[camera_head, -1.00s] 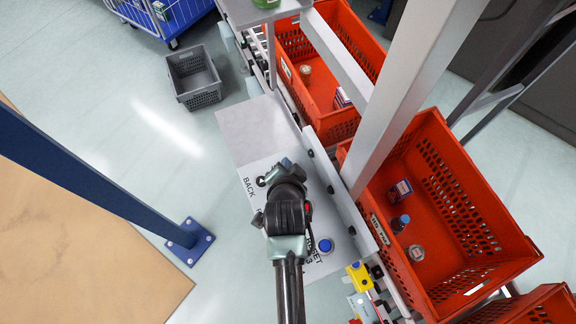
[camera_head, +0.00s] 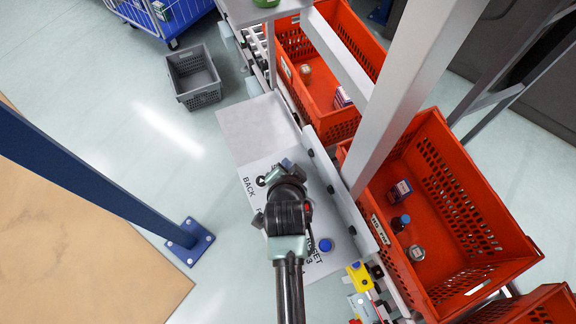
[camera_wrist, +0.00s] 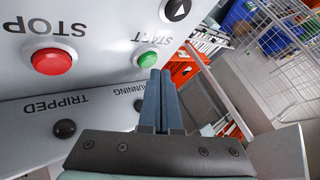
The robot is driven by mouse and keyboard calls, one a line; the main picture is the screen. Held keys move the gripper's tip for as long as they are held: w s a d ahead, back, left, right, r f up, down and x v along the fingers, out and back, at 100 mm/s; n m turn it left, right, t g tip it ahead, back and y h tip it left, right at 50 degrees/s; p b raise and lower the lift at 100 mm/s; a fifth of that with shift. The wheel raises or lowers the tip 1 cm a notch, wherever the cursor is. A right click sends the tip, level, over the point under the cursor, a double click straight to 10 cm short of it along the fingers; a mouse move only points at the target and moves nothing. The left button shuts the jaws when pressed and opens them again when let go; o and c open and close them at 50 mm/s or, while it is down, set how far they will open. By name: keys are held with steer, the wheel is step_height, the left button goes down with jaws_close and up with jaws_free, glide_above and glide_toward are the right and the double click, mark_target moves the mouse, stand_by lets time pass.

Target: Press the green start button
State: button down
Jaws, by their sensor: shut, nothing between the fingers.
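The green start button (camera_wrist: 148,60) sits on a grey control panel (camera_wrist: 100,60) in the wrist view, under the upside-down word START. My gripper (camera_wrist: 160,72) is shut and empty. Its fingertips appear just beside the right edge of the green button in that view; I cannot tell whether they touch it. In the head view my gripper (camera_head: 286,163) is over the panel (camera_head: 262,168), and my wrist covers much of the panel there. The green button is hidden in the head view.
A red stop button (camera_wrist: 52,61) is left of the green one. Dark lamps, one by TRIPPED (camera_wrist: 64,128), lie below. A blue reset button (camera_head: 325,245) is nearer me. Orange totes (camera_head: 432,180) stand right of the panel. A grey crate (camera_head: 193,77) is on the floor.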

steer(key=shift+f+b, duration=0.35)
steer(key=shift+f, duration=0.35)
stand_by(0.8)
steer(key=shift+r, duration=0.15)
steer(key=shift+r+p, duration=0.75)
steer(key=shift+p, duration=0.15)
step_height(320, 180, up, 5)
steer(key=p, duration=0.4)
steer(key=shift+r+p, duration=0.1)
steer(key=shift+p, duration=0.3)
